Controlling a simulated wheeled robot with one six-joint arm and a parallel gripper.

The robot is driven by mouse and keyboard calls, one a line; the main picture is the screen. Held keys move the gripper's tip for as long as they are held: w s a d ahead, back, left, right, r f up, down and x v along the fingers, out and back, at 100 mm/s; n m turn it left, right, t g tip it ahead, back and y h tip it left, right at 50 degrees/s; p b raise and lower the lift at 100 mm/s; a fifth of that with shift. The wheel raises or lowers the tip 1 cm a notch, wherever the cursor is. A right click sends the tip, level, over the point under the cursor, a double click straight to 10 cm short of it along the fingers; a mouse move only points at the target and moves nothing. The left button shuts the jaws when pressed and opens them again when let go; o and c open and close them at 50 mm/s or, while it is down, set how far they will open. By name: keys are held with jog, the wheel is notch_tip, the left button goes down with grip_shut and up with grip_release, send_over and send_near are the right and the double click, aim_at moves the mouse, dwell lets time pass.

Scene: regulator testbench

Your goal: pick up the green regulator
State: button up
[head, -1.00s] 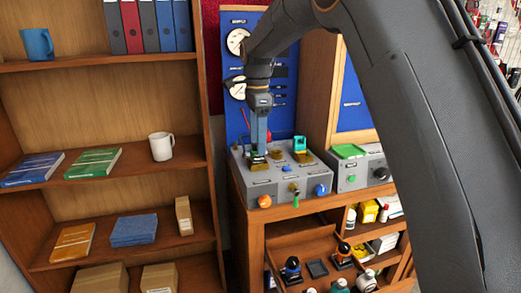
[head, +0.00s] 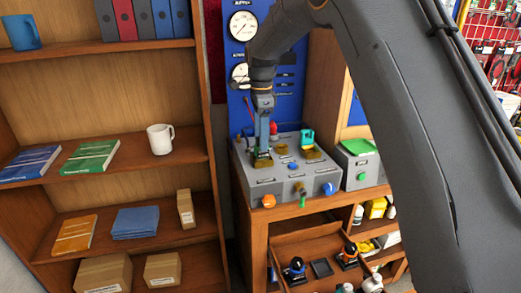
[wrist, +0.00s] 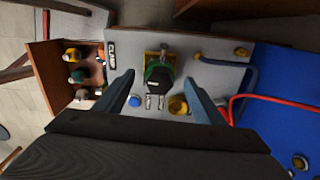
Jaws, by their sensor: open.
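The green regulator (wrist: 157,72), a green ring with a dark body, sits in a brass mount at the left of the grey testbench (head: 255,175). In the wrist view it lies between my two fingertips. My gripper (wrist: 158,78) is open, with a finger on either side of it and visible space to both. In the head view my gripper (head: 263,152) points down over that left mount and mostly hides the regulator. Whether the fingers are level with it or above it I cannot tell.
A teal-green part (head: 307,138) stands in the right mount, with an empty-looking brass mount (wrist: 178,105) between. Orange (head: 268,201) and blue (head: 329,188) knobs are on the bench front. A red cable (wrist: 262,98) runs by the blue back panel. A bookshelf (head: 105,140) stands left.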

jog(key=shift+f, duration=1.15)
jog(key=c, duration=1.3)
jog(key=shift+a, duration=0.1)
jog(key=c, duration=0.3)
jog(key=shift+r, duration=0.15)
